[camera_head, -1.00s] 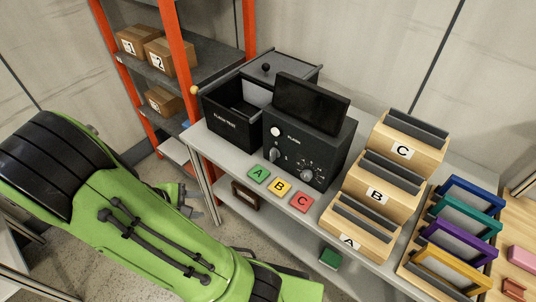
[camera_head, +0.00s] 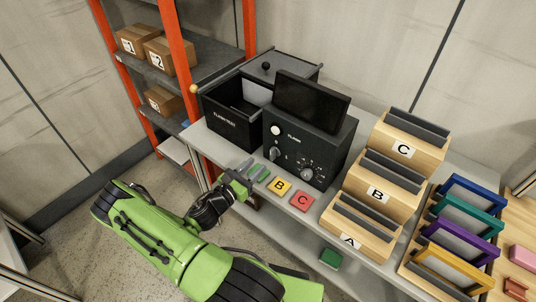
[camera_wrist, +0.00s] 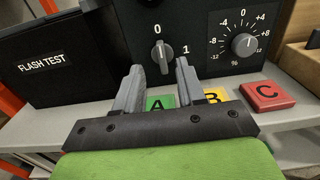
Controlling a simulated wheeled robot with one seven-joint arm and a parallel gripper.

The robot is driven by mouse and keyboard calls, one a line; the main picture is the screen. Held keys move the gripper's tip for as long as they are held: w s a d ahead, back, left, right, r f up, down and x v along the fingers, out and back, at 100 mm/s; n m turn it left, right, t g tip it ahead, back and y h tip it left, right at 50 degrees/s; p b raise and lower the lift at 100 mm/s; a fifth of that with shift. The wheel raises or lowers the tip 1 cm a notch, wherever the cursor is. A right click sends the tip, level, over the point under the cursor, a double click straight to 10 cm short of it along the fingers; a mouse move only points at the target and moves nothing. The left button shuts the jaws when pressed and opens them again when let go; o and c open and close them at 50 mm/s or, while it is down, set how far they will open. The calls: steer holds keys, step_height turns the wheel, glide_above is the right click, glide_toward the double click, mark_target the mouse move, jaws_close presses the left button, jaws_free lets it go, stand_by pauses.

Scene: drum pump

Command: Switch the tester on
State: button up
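The tester (camera_head: 307,135) is a black box with a dark screen on top, standing on the grey bench. Its rotary switch (camera_wrist: 162,55), marked 0 and 1, shows in the wrist view with its pointer near upright, towards the 0. The switch also shows in the head view (camera_head: 274,154). My gripper (camera_wrist: 157,75) is open and empty, its two fingers apart in front of and below the switch, not touching it as far as I can see. In the head view my gripper (camera_head: 254,170) is at the bench's front edge, over the green A tile.
A percent dial (camera_wrist: 243,43) sits right of the switch. A black flash test box (camera_head: 232,118) stands left. Tiles A (camera_wrist: 158,103), B (camera_head: 279,186) and C (camera_head: 302,200) lie in front. Wooden stepped racks (camera_head: 377,195) stand right.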

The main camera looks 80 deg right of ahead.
mark_target(271, 152)
steer(key=x, duration=0.7)
steer(key=shift+s+d, duration=0.15)
steer(key=shift+d, duration=0.1)
jaws_close()
